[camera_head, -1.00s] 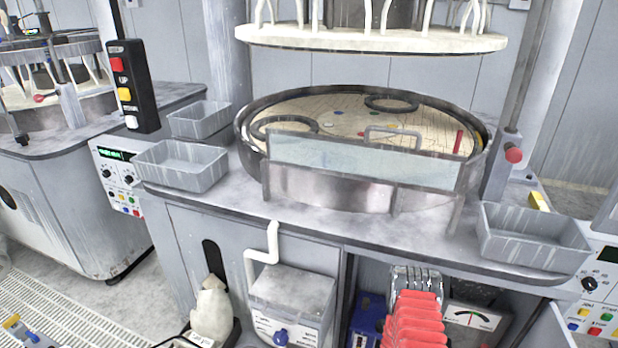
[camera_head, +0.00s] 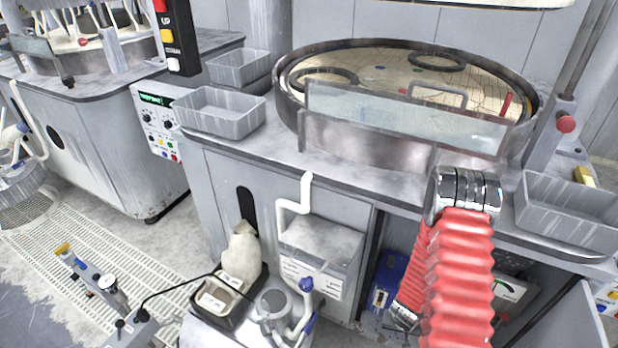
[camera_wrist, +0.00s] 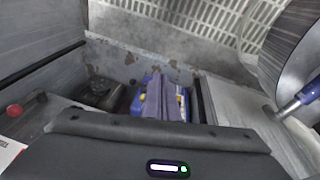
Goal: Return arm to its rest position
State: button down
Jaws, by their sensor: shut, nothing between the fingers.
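My arm shows in the head view as a red ribbed sleeve with a silver joint, folded in front of the polishing machine at lower right. My gripper (camera_wrist: 163,82) shows in the wrist view as two grey fingers lying side by side, shut and empty. It points down in front of a blue box (camera_wrist: 183,103), which it partly covers. The blue box (camera_head: 383,285) also shows in the head view, inside the open cabinet under the bench. The fingertips are hidden or unclear in the head view.
The round platen basin (camera_head: 330,132) sits on the bench behind a clear splash guard (camera_head: 400,115). A grey tray (camera_head: 565,225) is close right of my arm; another tray (camera_head: 225,125) stands left. A white pipe (camera_head: 306,192) and dispenser box (camera_head: 320,245) project at the front.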

jog(key=a+r+y, duration=0.1)
jog(key=a+r, duration=0.3)
jog(key=r, duration=0.4)
jog(key=a+r+n+g+y, duration=0.1)
jog(key=a+r, duration=0.2)
jog(key=r, duration=0.5)
jog(key=a+r+y, duration=0.1)
jog(key=a+r, duration=0.3)
jog(key=r, duration=0.4)
jog(key=s+a+r+n+t, duration=0.1)
jog(key=s+r, duration=0.3)
jog(key=r, duration=0.6)
jog(key=s+a+r+n+t, duration=0.1)
jog(key=s+a+r+t, duration=0.1)
jog(key=r, duration=0.8)
jog(key=s+a+r+n+t, duration=0.1)
jog(key=s+a+r+t, duration=0.1)
jog(key=s+r, duration=0.4)
notch_tip(320, 180, up, 5)
jog(key=shift+a+f+n+h, duration=0.1)
jog(key=shift+a+n+h, duration=0.25)
jog(key=shift+a, duration=0.55)
jog(key=shift+s, duration=0.2)
